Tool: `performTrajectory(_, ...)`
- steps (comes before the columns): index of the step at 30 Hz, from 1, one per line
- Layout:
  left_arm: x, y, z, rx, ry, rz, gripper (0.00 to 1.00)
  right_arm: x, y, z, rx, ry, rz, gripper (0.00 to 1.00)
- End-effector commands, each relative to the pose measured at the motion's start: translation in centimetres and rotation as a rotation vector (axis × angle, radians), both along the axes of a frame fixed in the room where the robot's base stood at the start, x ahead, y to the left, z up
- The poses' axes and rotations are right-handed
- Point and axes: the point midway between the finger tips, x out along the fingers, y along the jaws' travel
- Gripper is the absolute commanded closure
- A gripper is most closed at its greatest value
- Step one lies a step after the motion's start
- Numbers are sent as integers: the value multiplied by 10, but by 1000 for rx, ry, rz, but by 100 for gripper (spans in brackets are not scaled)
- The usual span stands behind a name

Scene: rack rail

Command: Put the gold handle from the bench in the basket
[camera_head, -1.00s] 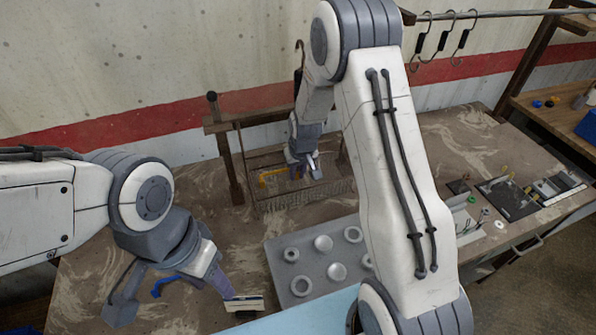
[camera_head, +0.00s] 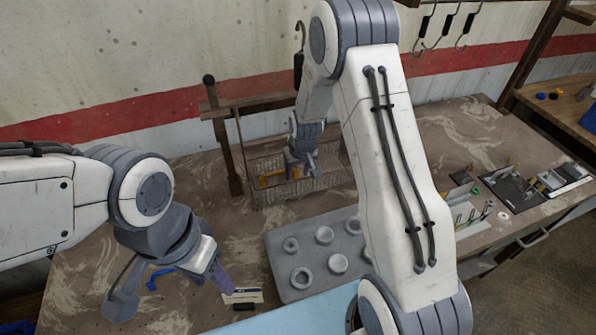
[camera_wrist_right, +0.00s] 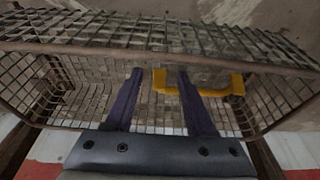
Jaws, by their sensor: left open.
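The gold handle (camera_head: 268,179) is at the wire basket (camera_head: 258,198) at the back of the bench. In the right wrist view the handle (camera_wrist_right: 222,90) shows inside the basket's mesh outline, level and bracket-shaped. My right gripper (camera_head: 306,168) is at the basket. Its two purple fingers (camera_wrist_right: 157,82) are spread apart, with one end of the handle between them and the rest beyond the right finger. I cannot tell whether the handle touches that finger or rests on the mesh. My left gripper (camera_head: 172,290) is open low over the bench at front left.
A blue handle (camera_head: 158,277) lies by my left gripper, with a pale block (camera_head: 242,296) nearby. A grey tray (camera_head: 272,255) with several round parts lies mid-bench. A wooden frame (camera_head: 222,140) stands behind the basket. Small tools and a dark plate (camera_head: 512,190) lie at right.

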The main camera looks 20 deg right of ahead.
Motion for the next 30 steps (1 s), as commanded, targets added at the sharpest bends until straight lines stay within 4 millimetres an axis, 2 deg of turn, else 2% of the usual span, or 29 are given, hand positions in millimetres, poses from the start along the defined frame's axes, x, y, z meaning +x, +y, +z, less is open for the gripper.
performTrajectory(7, 0, 0, 0, 0, 0, 0, 50, 0, 0, 0, 0, 1, 0, 46)
performTrajectory(11, 0, 0, -3, 0, 0, 0, 50, -2, 0, 8, 0, -2, 0, 46)
performTrajectory(24, 0, 0, -17, 0, 0, -1, 50, -22, 0, 83, 0, -4, 0, 46)
performTrajectory(30, 0, 0, -19, 0, 0, -1, 50, -27, 0, 99, 0, 0, 0, 46)
